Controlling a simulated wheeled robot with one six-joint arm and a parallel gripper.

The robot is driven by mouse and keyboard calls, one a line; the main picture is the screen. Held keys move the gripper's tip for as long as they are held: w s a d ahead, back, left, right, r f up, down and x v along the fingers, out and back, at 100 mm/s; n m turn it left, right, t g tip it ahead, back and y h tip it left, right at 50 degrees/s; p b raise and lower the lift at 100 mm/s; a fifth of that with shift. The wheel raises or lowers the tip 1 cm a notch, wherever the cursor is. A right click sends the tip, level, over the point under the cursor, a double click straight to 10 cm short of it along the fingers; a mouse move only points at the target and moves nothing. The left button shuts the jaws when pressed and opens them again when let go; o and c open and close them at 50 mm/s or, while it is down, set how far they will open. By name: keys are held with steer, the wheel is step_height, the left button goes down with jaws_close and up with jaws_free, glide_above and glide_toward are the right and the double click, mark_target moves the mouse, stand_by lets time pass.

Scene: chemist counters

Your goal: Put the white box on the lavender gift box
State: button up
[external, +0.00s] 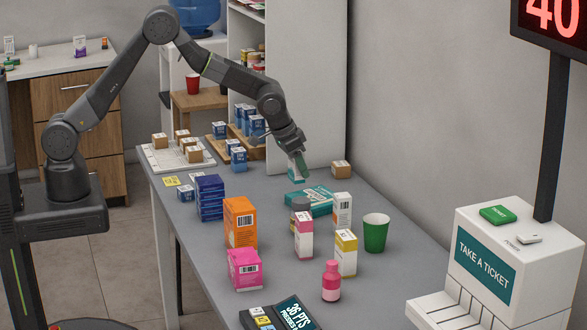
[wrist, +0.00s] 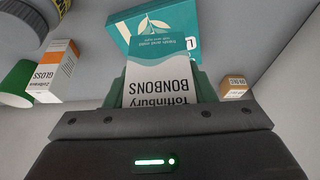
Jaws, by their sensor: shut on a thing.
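My gripper (external: 299,160) is shut on a white box (external: 299,170) with teal on it and holds it above the grey counter (external: 282,235). In the wrist view the white box (wrist: 157,82) reads "Toffinbury BONBONS" upside down and sits between the green finger pads. A larger teal box (external: 311,202) lies flat on the counter, in front of the held box in the external view; it also shows behind the held box in the wrist view (wrist: 182,22). I cannot make out a lavender gift box in either view.
A small tan box (external: 341,169) stands to the right. Medicine cartons, including an orange one (external: 240,222) and a pink one (external: 245,268), a green cup (external: 375,232) and a pink bottle (external: 331,281) crowd the near counter. Dark blue boxes (external: 210,197) are stacked at the left.

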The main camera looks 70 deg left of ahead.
mark_target(299, 183)
steer(key=shift+f+p, duration=0.5)
steer(key=shift+f, duration=2.35)
steer(key=shift+f, duration=0.2)
steer(key=o, duration=1)
steer(key=shift+r, duration=0.1)
steer(key=shift+c, duration=0.2)
steer(key=shift+r, duration=0.15)
steer(key=b+v, duration=0.2)
steer(key=v, duration=1)
